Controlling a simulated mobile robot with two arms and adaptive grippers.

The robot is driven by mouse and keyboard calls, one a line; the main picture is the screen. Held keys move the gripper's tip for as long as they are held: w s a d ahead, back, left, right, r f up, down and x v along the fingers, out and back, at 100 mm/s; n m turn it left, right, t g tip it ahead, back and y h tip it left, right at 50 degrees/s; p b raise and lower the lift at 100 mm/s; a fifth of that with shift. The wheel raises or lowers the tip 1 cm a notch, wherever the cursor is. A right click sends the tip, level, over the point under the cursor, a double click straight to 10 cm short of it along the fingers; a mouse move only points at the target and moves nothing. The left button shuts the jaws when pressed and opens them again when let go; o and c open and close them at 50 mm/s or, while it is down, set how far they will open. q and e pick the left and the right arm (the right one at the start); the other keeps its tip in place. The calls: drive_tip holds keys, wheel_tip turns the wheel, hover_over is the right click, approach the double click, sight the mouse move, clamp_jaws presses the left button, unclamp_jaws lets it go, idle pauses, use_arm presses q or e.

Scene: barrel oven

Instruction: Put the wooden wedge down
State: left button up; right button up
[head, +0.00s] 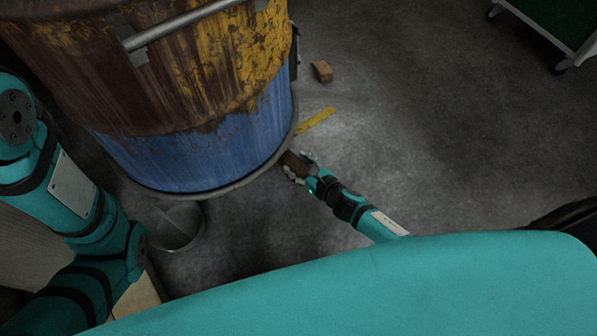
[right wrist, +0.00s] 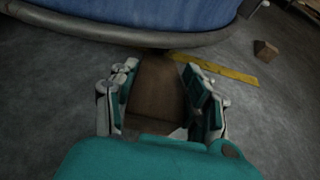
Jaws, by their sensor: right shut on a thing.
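The wooden wedge (right wrist: 157,92) is a brown block between the fingers of my right gripper (right wrist: 160,100) in the right wrist view. In the head view the wedge (head: 293,161) shows at the fingertips of my right gripper (head: 297,170), low beside the bottom rim of the barrel oven (head: 195,155). The wedge's far end reaches close to the rim; I cannot tell if they touch or if the wedge rests on the floor. The barrel is rusty brown and yellow above, blue below. My left arm shows at the left, but its gripper is not in view.
A second wooden block (head: 322,71) lies on the floor beyond the barrel. A flat yellow strip (head: 315,121) lies near the rim. A grey round container (head: 175,226) stands below the barrel at the left. The floor to the right is clear up to a wheeled cart (head: 565,30).

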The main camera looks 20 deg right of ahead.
wheel_tip(320, 180, down, 4)
drive_tip(key=b, duration=0.3)
drive_tip(key=shift+r, duration=0.25)
drive_tip(key=o, duration=0.8)
drive_tip(key=shift+f+b, duration=0.2)
drive_tip(key=shift+b, duration=0.1)
drive_tip(key=o, duration=0.5)
drive_tip(key=shift+c, duration=0.2)
